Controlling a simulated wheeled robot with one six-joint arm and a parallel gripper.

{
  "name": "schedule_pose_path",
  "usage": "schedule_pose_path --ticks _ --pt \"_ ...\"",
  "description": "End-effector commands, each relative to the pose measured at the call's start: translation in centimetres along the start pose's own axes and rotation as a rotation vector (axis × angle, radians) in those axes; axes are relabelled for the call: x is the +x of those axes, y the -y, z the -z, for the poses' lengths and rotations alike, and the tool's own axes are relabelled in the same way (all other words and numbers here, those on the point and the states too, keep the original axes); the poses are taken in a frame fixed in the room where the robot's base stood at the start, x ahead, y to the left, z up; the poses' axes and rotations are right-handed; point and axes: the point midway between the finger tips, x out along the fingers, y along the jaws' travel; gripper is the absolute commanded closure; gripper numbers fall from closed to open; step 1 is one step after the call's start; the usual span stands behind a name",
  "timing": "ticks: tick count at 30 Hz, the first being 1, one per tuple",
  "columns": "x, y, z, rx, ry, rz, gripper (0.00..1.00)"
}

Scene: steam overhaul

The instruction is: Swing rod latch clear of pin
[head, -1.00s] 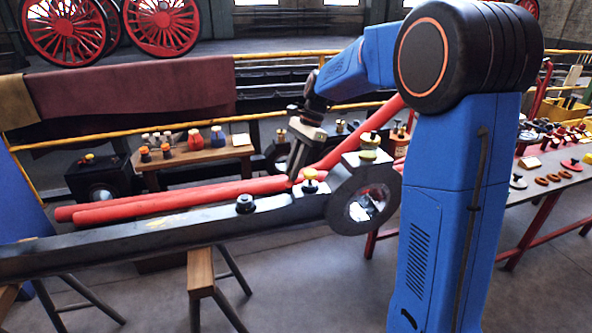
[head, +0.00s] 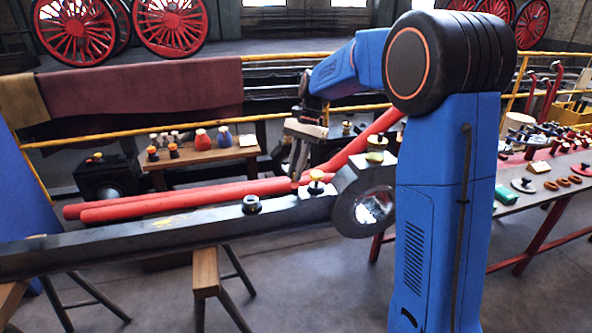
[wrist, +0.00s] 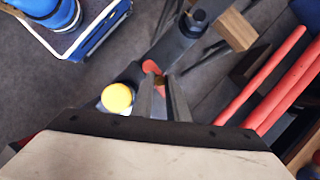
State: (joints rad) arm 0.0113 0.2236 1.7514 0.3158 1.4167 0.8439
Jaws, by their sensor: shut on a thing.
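The dark connecting rod (head: 150,233) lies across the stands, with its round ringed end at the right. A yellow-capped knob (head: 316,178) stands on the rod near that end, and it also shows in the wrist view (wrist: 117,97). My gripper (head: 297,174) points down just behind and left of this knob. In the wrist view my gripper (wrist: 161,82) has its fingers close together beside the yellow cap. A small red-tipped piece, apparently the rod latch (wrist: 150,67), shows at the fingertips, and the jaws are shut on it. The fingers hide most of it. I cannot make out the pin.
A black knob (head: 251,204) stands on the rod further left. Long red bars (head: 180,205) lie just behind the rod. A wooden table (head: 205,157) with bottles stands behind. A parts bench (head: 540,185) is at the right.

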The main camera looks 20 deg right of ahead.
Motion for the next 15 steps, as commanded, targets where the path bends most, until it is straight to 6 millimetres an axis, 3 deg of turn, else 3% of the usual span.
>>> schedule_pose_path --ticks 5,6,7,15 --pt "-0.05 0.07 -0.03 0.0 0.0 0.002 1.0" --pt "-0.05 0.07 -0.03 0.0 0.0 0.002 0.77" --pt "-0.05 0.07 -0.03 0.0 0.0 0.002 0.7" --pt "-0.03 0.04 -0.02 0.001 0.0 0.001 0.67"
